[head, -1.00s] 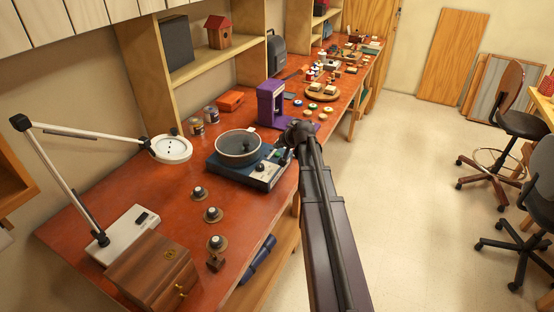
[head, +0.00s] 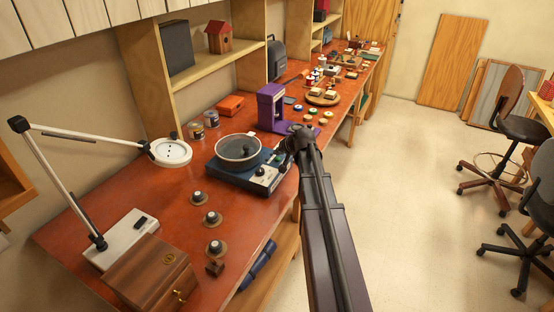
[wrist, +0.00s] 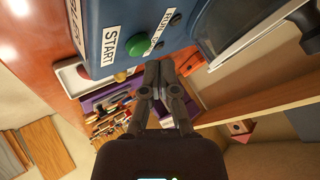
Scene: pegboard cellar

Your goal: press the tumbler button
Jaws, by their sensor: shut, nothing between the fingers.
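The tumbler (head: 236,180) is a blue machine with a round dark drum on top, standing on the red bench. In the wrist view its blue panel (wrist: 108,18) carries a START label (wrist: 109,46), a RUN label (wrist: 172,27) and a green round button (wrist: 137,44). My gripper (wrist: 160,68) is shut and empty, with its fingertips close to the panel, just beside the green button. I cannot tell whether they touch the panel. In the head view my gripper (head: 290,143) is at the tumbler's right end, and my arm hides part of that area.
A purple device (head: 271,106) stands behind the tumbler on the bench (head: 150,190). Several dark knobs on round bases stand in front of it, near a wooden box (head: 150,270). A lamp (head: 170,151) leans in from the left. The floor at right is open up to the chairs.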

